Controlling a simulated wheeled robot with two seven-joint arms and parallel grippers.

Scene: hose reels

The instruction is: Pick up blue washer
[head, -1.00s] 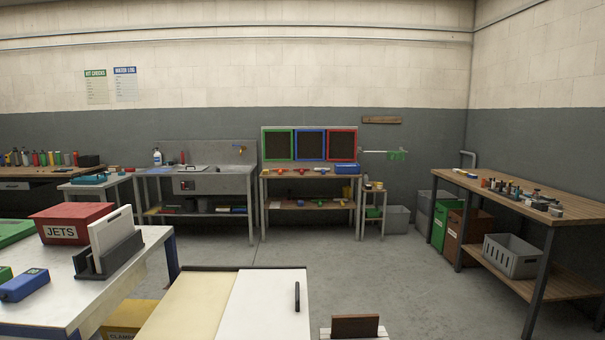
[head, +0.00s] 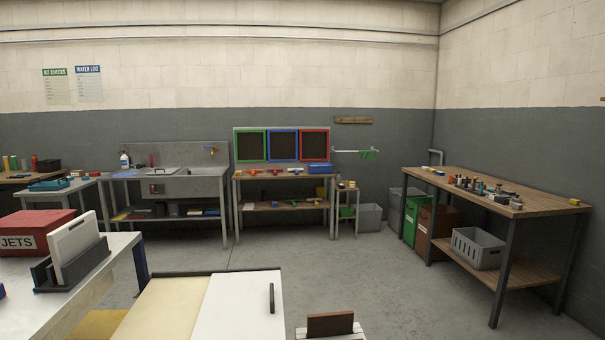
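I cannot make out a blue washer for certain; anything that small is too far off to tell. Several small parts, some perhaps blue, stand on the wooden-topped workbench (head: 540,203) at the right. The table under the framed boards (head: 251,146) also holds small coloured items and a blue box (head: 320,169). Neither of my grippers is in view.
A white table (head: 100,290) with a red JETS box (head: 33,234) is close at the left. A cart with a white panel (head: 240,305) is just ahead, beside a small brown block (head: 330,324). A sink (head: 188,185) stands at the back. Open floor (head: 385,275) lies before the right workbench.

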